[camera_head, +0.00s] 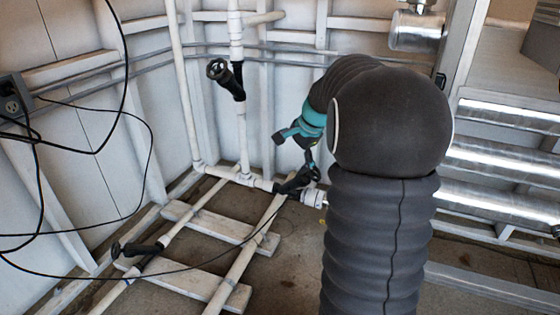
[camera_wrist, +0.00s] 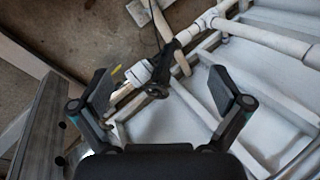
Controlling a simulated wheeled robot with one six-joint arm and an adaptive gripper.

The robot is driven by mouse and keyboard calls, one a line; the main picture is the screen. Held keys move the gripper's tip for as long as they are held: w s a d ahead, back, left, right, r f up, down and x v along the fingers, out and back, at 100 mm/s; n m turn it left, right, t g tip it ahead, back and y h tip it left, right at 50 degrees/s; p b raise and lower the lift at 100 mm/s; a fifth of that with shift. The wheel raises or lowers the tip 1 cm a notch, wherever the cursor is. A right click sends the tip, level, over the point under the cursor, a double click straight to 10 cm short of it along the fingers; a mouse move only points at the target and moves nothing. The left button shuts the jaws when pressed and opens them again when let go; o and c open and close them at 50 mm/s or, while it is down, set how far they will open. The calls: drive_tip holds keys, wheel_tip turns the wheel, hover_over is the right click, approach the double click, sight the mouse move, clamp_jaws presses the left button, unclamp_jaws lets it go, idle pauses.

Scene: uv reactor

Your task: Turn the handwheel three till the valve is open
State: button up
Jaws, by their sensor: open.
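Three dark handwheels show in the head view. One handwheel (camera_head: 219,72) is on the upright white pipe at the back wall. Another (camera_head: 128,249) is on a low pipe at the lower left. The third black handwheel valve (camera_head: 295,183) is on the floor-level pipe beside a white fitting, near my gripper (camera_head: 296,150). No numbers are legible. In the wrist view my gripper (camera_wrist: 160,92) has its two fingers wide apart and empty. A black handwheel (camera_wrist: 155,92) shows between them in the picture, beyond the fingertips. I see no contact.
White pipes (camera_head: 238,262) run along the floor over wooden boards (camera_head: 215,222). Shiny metal tubes (camera_head: 500,150) are stacked at the right. Black cables (camera_head: 150,150) hang at the left from a wall socket (camera_head: 13,103). A metal beam (camera_wrist: 45,125) is close to the left finger.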

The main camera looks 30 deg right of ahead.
drive_tip(key=s+a+r+n, duration=0.3)
drive_tip(key=s+a, duration=0.1)
drive_tip(key=a, duration=0.2)
drive_tip(key=shift+s, duration=0.4)
